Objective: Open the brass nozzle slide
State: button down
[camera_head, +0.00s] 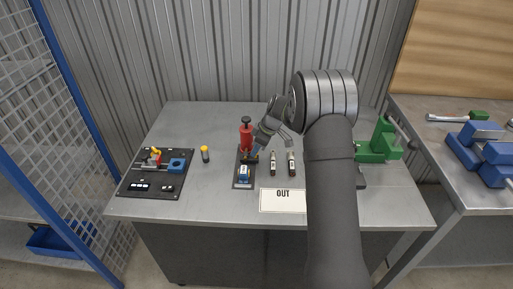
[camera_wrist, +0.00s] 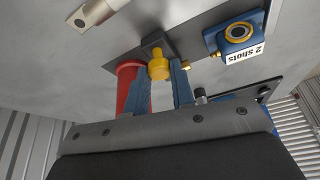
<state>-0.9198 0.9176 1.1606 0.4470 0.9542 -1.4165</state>
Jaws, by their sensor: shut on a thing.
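A red dispenser cylinder (camera_head: 246,136) with a black knob on top stands upright on a small dark base plate (camera_head: 238,185) in the middle of the table. The brass nozzle slide, a yellow knob (camera_wrist: 159,64), sits beside the red cylinder (camera_wrist: 130,72) in the wrist view. My gripper (camera_wrist: 160,76) has its two blue fingers either side of the brass knob and is shut on it. In the head view my gripper (camera_head: 257,151) reaches in from the right, hiding part of the nozzle. A blue block (camera_head: 244,174) labelled "2 shots" (camera_wrist: 244,52) stands on the plate before the nozzle.
Two small light-and-dark cylinders (camera_head: 291,163) stand right of the plate. A white "OUT" card (camera_head: 282,205) lies in front. A green machine (camera_head: 380,143) stands behind my arm at right.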

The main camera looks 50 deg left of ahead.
jog(key=c, duration=1.2)
grip_release()
jog(key=v, duration=1.7)
jog(key=shift+r, duration=0.2)
jog(key=shift+f, duration=0.1)
jog(key=x, duration=1.7)
jog(key=shift+f, duration=0.1)
